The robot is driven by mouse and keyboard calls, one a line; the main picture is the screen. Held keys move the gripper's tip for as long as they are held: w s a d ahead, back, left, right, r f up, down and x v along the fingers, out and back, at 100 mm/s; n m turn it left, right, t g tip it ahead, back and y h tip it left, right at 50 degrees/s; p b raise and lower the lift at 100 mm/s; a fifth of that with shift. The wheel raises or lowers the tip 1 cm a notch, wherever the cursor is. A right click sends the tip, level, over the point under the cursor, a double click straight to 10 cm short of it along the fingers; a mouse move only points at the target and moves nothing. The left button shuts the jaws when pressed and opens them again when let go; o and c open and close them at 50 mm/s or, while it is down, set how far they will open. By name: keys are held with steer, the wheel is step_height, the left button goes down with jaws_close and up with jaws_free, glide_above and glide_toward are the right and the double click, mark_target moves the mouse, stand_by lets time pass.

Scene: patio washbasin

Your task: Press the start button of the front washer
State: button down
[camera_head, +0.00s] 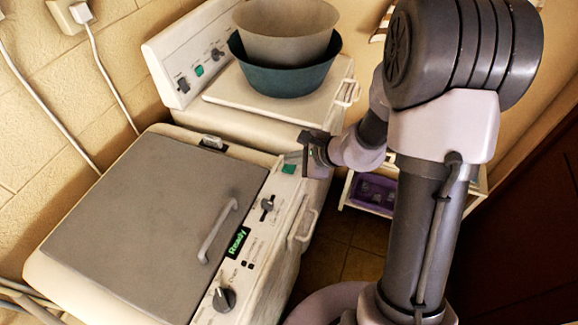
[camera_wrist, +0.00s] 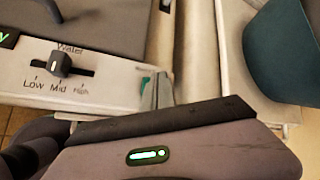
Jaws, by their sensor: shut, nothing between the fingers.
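The front washer (camera_head: 140,215) has a closed grey lid and a white control panel on its right side. The panel has a lit display (camera_head: 237,243) reading "Ready", a dark dial (camera_head: 223,299) and a water slider (camera_head: 267,205), which also shows in the wrist view (camera_wrist: 58,64). A green button (camera_head: 289,169) sits at the panel's far end; in the wrist view the green button (camera_wrist: 146,84) is partly hidden by the fingers. My gripper (camera_head: 305,160) is shut and empty, its tips right beside the green button. I cannot tell whether they touch it (camera_wrist: 158,90).
A second washer (camera_head: 215,95) stands behind, with its own panel and green button (camera_head: 199,71). A grey basin inside a teal basin (camera_head: 285,75) sits on it. A low shelf with a purple crate (camera_head: 374,192) is at the right. Cables run along the left wall.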

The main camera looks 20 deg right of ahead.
mark_target(292, 169)
steer(key=shift+f, duration=0.15)
stand_by(0.5)
steer(key=shift+f+b, duration=0.3)
steer(key=shift+b, duration=0.45)
steer(key=shift+f+b, duration=0.45)
steer(key=shift+b, duration=0.1)
stand_by(0.3)
stand_by(0.7)
steer(key=shift+r+p, duration=0.55)
steer(key=shift+r, duration=0.4)
step_height(292, 169, up, 5)
steer(key=p, duration=0.3)
steer(key=shift+p, duration=0.4)
steer(key=shift+b, duration=0.3)
